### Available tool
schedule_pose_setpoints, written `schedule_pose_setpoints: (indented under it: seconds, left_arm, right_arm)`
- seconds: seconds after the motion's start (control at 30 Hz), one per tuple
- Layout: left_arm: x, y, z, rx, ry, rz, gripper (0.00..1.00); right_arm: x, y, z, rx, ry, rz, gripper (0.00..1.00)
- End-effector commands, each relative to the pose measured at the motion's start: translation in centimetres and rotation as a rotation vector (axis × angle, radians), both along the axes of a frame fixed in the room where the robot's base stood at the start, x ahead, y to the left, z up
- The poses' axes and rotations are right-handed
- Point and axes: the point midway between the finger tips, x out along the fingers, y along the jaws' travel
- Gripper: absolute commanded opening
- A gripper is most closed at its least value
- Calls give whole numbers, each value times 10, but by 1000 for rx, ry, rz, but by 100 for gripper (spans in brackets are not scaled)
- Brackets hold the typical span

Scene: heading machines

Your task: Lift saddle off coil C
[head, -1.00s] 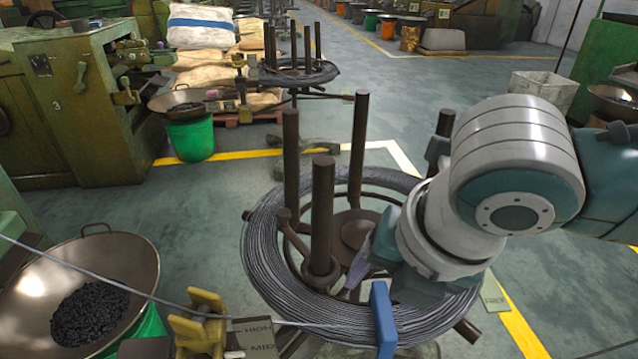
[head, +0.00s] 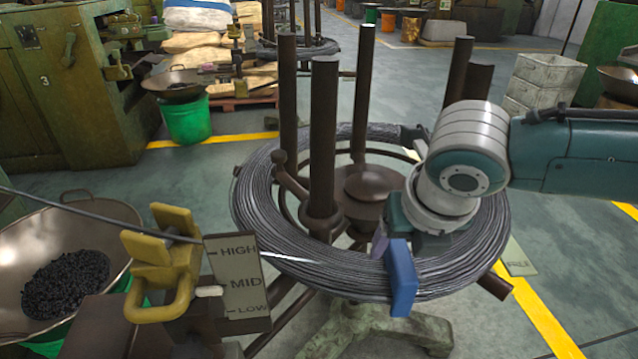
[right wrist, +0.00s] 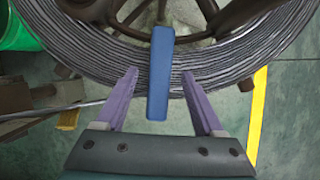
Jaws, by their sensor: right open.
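The saddle is a blue block (head: 401,278) on the front right of the grey wire coil (head: 300,262), hanging over its outer side. I take this coil to be coil C; no letter shows on it. In the right wrist view the blue saddle (right wrist: 160,75) lies across the coil's wire (right wrist: 90,55). My right gripper (right wrist: 162,82) is open, with one purple finger on each side of the saddle and gaps on both sides. In the head view my right gripper (head: 385,243) is partly hidden by the saddle. My left gripper is not in view.
Dark upright posts (head: 322,135) rise inside the coil. A yellow clamp (head: 160,265) with a HIGH/MID/LOW plate (head: 238,285) stands at front left, with a wire running to the coil. A pan of dark pieces (head: 65,250) is at left.

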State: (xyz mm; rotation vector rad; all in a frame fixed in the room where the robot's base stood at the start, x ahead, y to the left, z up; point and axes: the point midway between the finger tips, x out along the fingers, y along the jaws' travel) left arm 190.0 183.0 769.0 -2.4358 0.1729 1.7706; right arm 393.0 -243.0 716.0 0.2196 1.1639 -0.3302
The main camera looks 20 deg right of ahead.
Motion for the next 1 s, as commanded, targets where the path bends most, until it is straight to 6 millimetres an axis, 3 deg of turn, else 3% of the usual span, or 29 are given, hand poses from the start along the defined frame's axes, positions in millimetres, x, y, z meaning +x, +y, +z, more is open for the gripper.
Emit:
schedule_pose_setpoints:
  seconds: [0.03, 0.13, 0.87, 1.0]
  left_arm:
    - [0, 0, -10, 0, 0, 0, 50]
    - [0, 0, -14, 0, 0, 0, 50]
    - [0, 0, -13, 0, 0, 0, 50]
    - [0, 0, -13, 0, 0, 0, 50]
  right_arm:
    - [3, -1, -13, 0, 0, -3, 70]
    - [7, -2, -21, 0, 0, -1, 70]
    - [8, -3, -25, 1, 0, 0, 70]
    - [8, -3, -25, 1, 0, 0, 58]
